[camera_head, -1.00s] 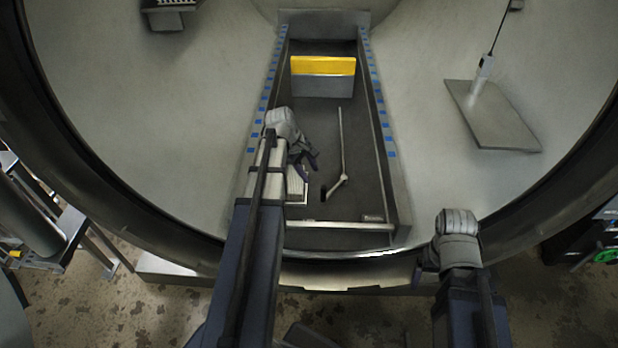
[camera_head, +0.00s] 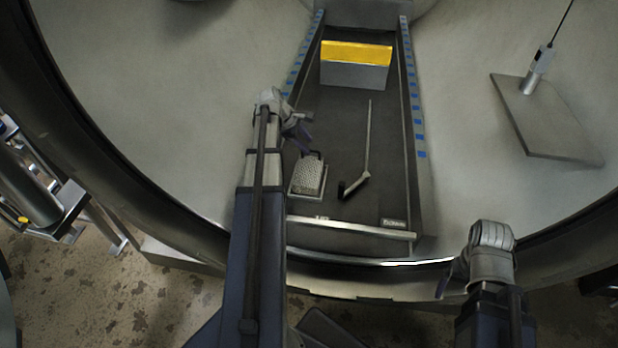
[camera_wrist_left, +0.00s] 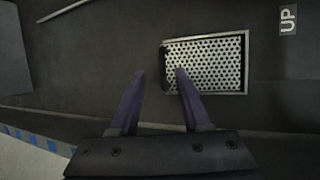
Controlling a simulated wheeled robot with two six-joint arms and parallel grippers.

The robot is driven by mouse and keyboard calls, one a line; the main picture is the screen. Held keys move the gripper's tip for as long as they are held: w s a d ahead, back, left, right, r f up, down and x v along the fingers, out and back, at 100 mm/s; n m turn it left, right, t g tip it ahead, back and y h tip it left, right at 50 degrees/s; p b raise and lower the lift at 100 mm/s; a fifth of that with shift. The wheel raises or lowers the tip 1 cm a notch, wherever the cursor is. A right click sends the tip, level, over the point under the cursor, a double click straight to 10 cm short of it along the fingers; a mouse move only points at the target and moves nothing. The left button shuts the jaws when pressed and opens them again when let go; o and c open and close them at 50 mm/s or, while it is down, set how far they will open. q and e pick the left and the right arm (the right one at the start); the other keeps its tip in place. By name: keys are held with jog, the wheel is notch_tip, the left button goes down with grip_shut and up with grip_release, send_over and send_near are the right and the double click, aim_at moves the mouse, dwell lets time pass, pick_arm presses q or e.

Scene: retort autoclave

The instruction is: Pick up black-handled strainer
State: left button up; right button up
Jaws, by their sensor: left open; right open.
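The black-handled strainer is a rectangular perforated metal piece (camera_head: 308,178) on the dark trough floor, near its front left. Its black handle (camera_head: 313,154) is at its far end. In the left wrist view the perforated face (camera_wrist_left: 215,62) is right of centre, with the black handle (camera_wrist_left: 163,66) along its left edge. My left gripper (camera_head: 301,138) is open and empty, just beyond the handle end in the head view. In the left wrist view its fingers (camera_wrist_left: 160,74) appear either side of the handle; contact is not visible. My right gripper (camera_head: 449,280) is open outside the vessel rim.
A thin rod with a black end (camera_head: 367,150) lies right of the strainer. A yellow-and-grey box (camera_head: 356,68) stands farther back. Rails with blue marks (camera_head: 416,110) flank the trough; a front crossbar (camera_head: 350,227) closes it. A flat plate (camera_head: 545,115) is at the right.

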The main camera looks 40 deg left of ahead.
aim_at(312, 151)
pick_arm(q)
jog(key=shift+s+b+x, duration=0.1)
jog(key=shift+b+x, duration=1.1)
jog(key=shift+x, duration=0.1)
jog(key=shift+s+b+x, duration=0.15)
jog(key=shift+b+x, duration=1.05)
jog(key=shift+x, duration=0.1)
jog(key=shift+w, duration=0.1)
grip_shut()
